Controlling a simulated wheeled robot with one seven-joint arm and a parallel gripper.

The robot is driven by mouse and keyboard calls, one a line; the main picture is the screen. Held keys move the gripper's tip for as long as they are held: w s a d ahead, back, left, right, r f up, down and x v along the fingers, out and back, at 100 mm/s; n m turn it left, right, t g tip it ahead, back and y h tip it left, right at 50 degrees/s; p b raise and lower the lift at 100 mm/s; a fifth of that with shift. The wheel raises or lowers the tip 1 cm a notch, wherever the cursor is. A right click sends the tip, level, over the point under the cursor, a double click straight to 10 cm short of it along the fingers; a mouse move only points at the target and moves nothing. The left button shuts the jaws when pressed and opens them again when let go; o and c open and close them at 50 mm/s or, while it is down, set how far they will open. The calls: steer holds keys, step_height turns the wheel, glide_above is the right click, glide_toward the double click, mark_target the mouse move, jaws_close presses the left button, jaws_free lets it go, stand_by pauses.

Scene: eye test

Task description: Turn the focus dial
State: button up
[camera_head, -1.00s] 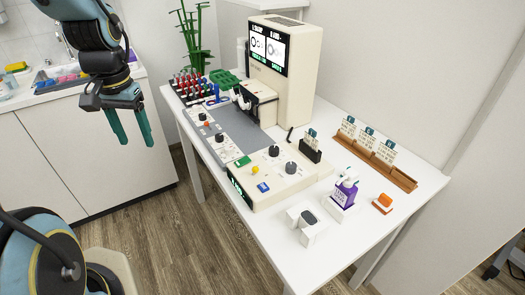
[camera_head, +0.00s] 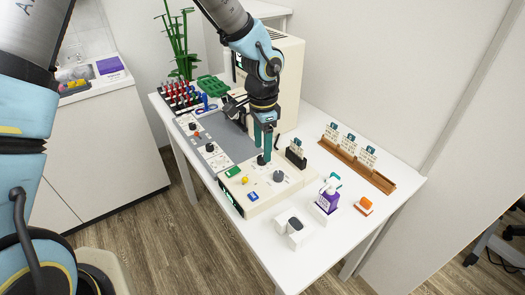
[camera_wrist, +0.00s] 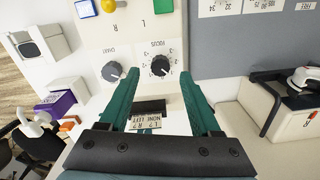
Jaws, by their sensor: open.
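The focus dial (camera_wrist: 160,65) is a black knob with a white pointer line, under the word FOCUS on a cream control box (camera_head: 233,180). In the head view the dial (camera_head: 261,159) shows just below my gripper (camera_head: 263,143). My gripper (camera_wrist: 160,76) points down with its teal fingers apart, one on each side of the dial in the wrist view. I see no clear contact with the dial. The grey chart dial (camera_wrist: 112,71) sits beside it, outside the fingers. Nothing is held.
A black card holder (camera_head: 296,157) stands close behind the dials. The tall cream machine (camera_head: 290,75) is behind my arm.

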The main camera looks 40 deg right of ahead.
mark_target(262, 158)
steer(key=shift+f, duration=1.55)
jaws_close()
